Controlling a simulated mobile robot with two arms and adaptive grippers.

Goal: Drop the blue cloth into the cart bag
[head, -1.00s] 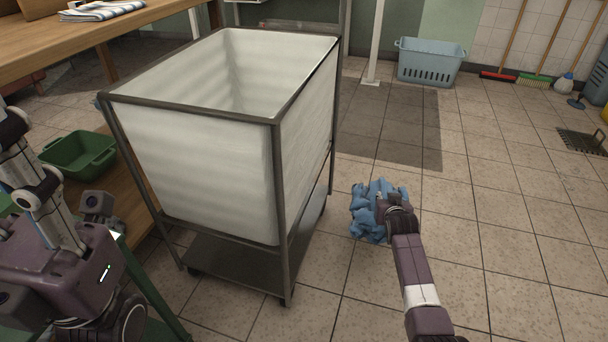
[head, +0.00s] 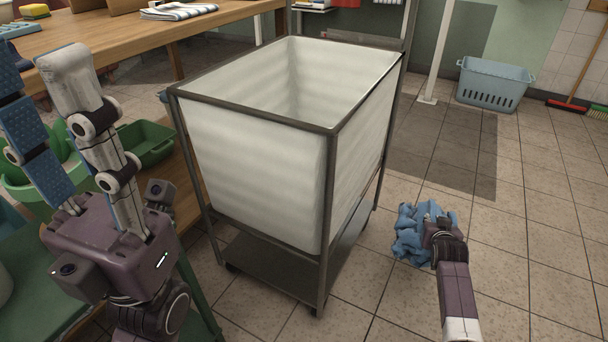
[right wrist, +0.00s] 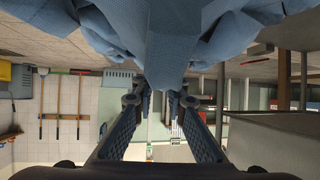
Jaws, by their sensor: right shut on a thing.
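The blue cloth (head: 410,238) is a crumpled bundle in my right gripper (head: 432,238), to the right of the cart in the head view. My right gripper is shut on it; the cloth hides the fingertips there. In the right wrist view the cloth (right wrist: 165,45) spreads from between the fingers across the top. The cart bag (head: 255,165) is a white, open-topped bag in a dark metal frame on wheels. The cloth is outside it, lower than its rim. My left gripper (head: 40,75) is at the left, fingers up, apart and empty.
A wooden table (head: 225,12) with a striped towel (head: 180,11) stands behind the cart. A green basin (head: 145,142) sits left of the cart. A light blue basket (head: 492,85) stands on the floor at back right.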

